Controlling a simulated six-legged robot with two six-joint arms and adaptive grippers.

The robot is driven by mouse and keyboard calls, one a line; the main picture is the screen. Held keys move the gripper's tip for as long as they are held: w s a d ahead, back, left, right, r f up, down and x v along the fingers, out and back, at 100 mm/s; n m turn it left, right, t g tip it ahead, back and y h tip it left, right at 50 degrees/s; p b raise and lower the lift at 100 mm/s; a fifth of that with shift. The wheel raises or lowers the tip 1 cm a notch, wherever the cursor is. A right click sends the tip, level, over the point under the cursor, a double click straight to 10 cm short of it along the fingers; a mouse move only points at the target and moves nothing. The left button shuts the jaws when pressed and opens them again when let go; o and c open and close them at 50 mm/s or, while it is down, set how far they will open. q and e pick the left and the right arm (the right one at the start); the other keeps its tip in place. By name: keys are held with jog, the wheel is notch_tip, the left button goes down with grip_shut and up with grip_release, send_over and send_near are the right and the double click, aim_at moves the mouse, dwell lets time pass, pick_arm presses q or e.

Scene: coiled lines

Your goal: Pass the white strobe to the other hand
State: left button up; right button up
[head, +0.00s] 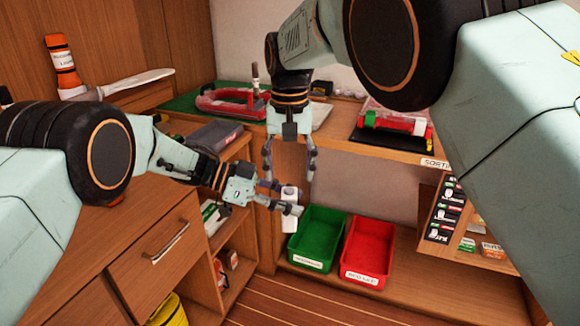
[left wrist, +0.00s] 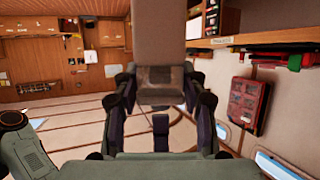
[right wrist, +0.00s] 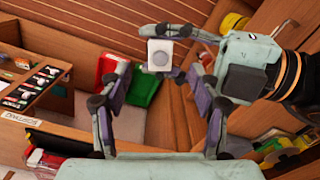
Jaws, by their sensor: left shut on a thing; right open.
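The white strobe (head: 289,224) is a small upright block held in the jaws of my left gripper (head: 284,203), which reaches in from the left. My right gripper (head: 290,172) hangs down just above it with its fingers spread. In the right wrist view, the strobe (right wrist: 157,57) shows its pale square end with a round grey face, between and slightly beyond the open fingertips of my right gripper (right wrist: 160,78). The right fingers do not appear to touch it. My left gripper's fingers partly cover the strobe.
A green bin (head: 317,238) and a red bin (head: 367,252) stand on the low shelf behind and right of the strobe. A bench (head: 400,150) with red gear runs above them. A drawer cabinet (head: 150,245) stands at left. Clear floor (head: 265,312) lies below.

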notch_tip(320, 180, down, 12)
jog(key=shift+s+r, duration=0.1)
dwell(0.5)
pick_arm(q)
jog(key=shift+r, duration=0.1)
pick_arm(e)
grip_shut()
pick_arm(q)
jog(key=o, duration=1.3)
